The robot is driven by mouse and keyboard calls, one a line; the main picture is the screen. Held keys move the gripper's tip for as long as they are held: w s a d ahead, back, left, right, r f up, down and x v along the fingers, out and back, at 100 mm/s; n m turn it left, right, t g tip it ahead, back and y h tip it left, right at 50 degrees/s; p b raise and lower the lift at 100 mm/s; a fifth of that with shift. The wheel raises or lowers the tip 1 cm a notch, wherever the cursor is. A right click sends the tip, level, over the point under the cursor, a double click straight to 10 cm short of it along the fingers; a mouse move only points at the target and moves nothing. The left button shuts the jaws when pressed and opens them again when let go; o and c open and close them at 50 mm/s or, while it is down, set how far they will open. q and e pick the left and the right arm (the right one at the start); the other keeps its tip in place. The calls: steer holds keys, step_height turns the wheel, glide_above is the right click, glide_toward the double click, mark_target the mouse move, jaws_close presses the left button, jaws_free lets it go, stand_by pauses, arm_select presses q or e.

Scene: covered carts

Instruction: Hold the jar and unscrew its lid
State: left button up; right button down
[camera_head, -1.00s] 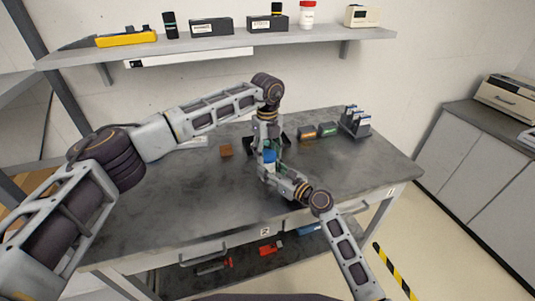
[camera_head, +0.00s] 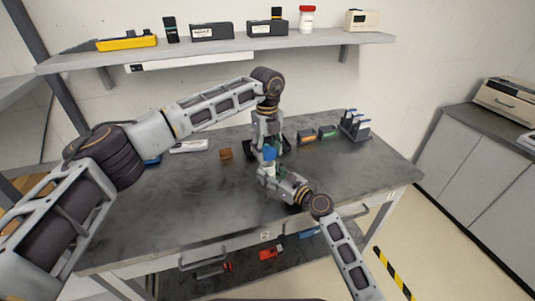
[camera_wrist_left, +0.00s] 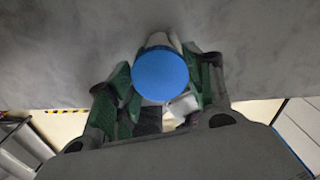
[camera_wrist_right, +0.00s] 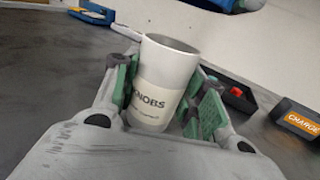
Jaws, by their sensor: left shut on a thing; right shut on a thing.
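A white jar (camera_wrist_right: 160,85) with a "KNOBS" label stands upright between the green pads of my right gripper (camera_wrist_right: 165,105), which is shut on it. Its top looks open and grey inside, with no lid on it in the right wrist view. The round blue lid (camera_wrist_left: 160,75) is between the pads of my left gripper (camera_wrist_left: 160,85), which is shut on it. In the head view the blue lid (camera_head: 269,153) shows just above the white jar (camera_head: 270,168). My left gripper comes from above and my right one from the front right. The fingers partly hide both.
The grey table (camera_head: 180,210) has free room at left and in front. A brown block (camera_head: 225,153) lies left of the grippers. Small labelled bins (camera_head: 306,136) and a rack (camera_head: 354,126) stand at right. A loaded shelf (camera_head: 220,53) hangs behind.

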arm_select(q)
steer(key=shift+r, duration=0.9)
arm_select(e)
steer(key=c, duration=0.7)
jaws_free()
steer(key=shift+c, duration=0.2)
steer(key=shift+s+d, duration=0.1)
steer(key=shift+v, duration=5.85)
